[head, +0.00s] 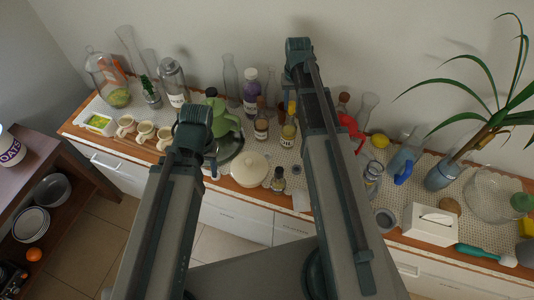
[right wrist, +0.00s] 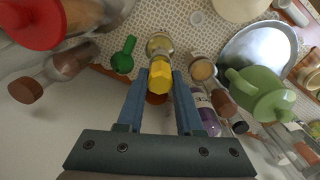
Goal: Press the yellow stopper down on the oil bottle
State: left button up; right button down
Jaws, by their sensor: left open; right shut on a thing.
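The oil bottle (head: 288,134), small and labelled, stands on the counter mat below my right gripper (head: 289,92). The yellow stopper (head: 292,107) is at the top of the bottle, in line with it. In the right wrist view, the yellow stopper (right wrist: 160,75) lies between the blue fingertips of my right gripper (right wrist: 160,88), which is shut on it. The oil bottle (right wrist: 160,44) shows just beyond it. I cannot tell how deep the stopper sits in the neck. My left gripper (head: 212,168) is open and empty, in front of the green kettle.
A green kettle (head: 224,122), a purple-labelled bottle (head: 250,92) and a brown-capped jar (head: 261,128) stand left of the oil bottle. A red-handled item (head: 351,130) is to its right. A cream lidded pot (head: 249,169) and a small dark-capped bottle (head: 278,180) stand nearer the front edge.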

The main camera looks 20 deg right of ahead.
aim_at(292, 103)
jog(key=shift+f+b, duration=0.6)
jog(key=shift+f, duration=0.1)
dwell(0.3)
jog(key=shift+c, duration=2.4)
grip_release()
jog(key=shift+c, duration=1.4)
jog(key=shift+r, duration=0.1)
notch_tip(292, 103, up, 7)
jog(key=p, duration=0.7)
jog(key=shift+a, duration=0.1)
